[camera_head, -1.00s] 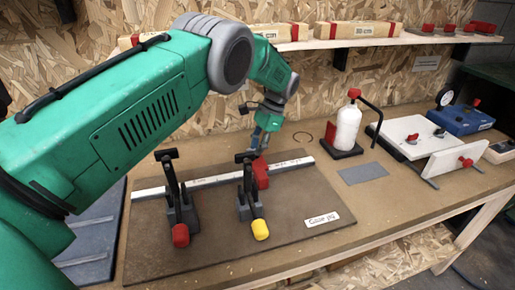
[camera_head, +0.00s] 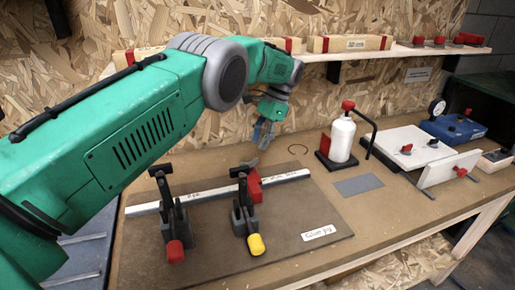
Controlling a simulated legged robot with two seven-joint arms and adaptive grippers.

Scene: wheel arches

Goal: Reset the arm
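My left arm (camera_head: 130,140) is green and grey and comes in from the left. It reaches over the bench to my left gripper (camera_head: 263,134), which points down above the back of the brown jig board (camera_head: 300,255). The gripper is small in view and clear of the board, with nothing seen in it; how far its fingers are apart is hard to tell. My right gripper is not in view.
Two black clamps (camera_head: 171,215) and (camera_head: 243,208) stand at a metal bar (camera_head: 293,176) on the board. A white bottle (camera_head: 342,139), grey pad (camera_head: 358,185), white fixture (camera_head: 408,147) and blue box (camera_head: 455,129) stand to the right. A shelf (camera_head: 350,54) runs behind.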

